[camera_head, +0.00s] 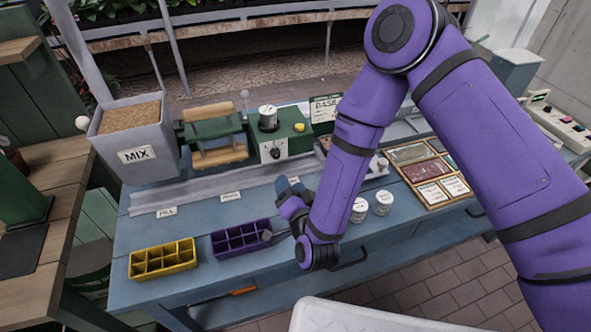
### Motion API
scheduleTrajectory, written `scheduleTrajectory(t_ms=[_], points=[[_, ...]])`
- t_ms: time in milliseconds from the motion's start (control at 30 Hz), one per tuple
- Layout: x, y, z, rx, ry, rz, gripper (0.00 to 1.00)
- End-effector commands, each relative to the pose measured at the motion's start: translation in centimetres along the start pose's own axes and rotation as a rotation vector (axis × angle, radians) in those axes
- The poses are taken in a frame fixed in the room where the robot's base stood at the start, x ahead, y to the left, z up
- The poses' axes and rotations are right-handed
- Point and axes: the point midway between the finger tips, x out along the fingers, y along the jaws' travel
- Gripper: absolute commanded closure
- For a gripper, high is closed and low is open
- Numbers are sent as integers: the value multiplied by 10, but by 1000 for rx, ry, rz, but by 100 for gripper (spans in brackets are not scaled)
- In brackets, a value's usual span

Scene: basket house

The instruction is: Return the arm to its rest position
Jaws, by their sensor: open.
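My purple arm comes in from the right and bends down over the blue bench (205,290). My gripper (279,222) is at its end, low over the bench, just right of the purple compartment tray (240,238). The jaws are open. They are partly hidden by the wrist, and I cannot tell whether a finger touches the tray's right edge. I see nothing held between them.
A yellow compartment tray (162,260) sits at the front left. Two white-lidded pots (371,207) stand right of my wrist. Behind are a MIX bin (136,153), a green machine (280,132) and a wooden tray of packets (427,172). A wooden counter stands at left.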

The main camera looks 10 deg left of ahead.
Motion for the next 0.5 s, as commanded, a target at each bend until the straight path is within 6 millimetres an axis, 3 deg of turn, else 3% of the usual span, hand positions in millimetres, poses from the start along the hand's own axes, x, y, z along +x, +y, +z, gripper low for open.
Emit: scheduleTrajectory(t_ms=[267, 367, 500], points=[[5, -2, -7, -8, -7, 1, 47], [16, -6, -23, -30, -28, 7, 47], [35, -13, -60, -83, -80, 26, 47]])
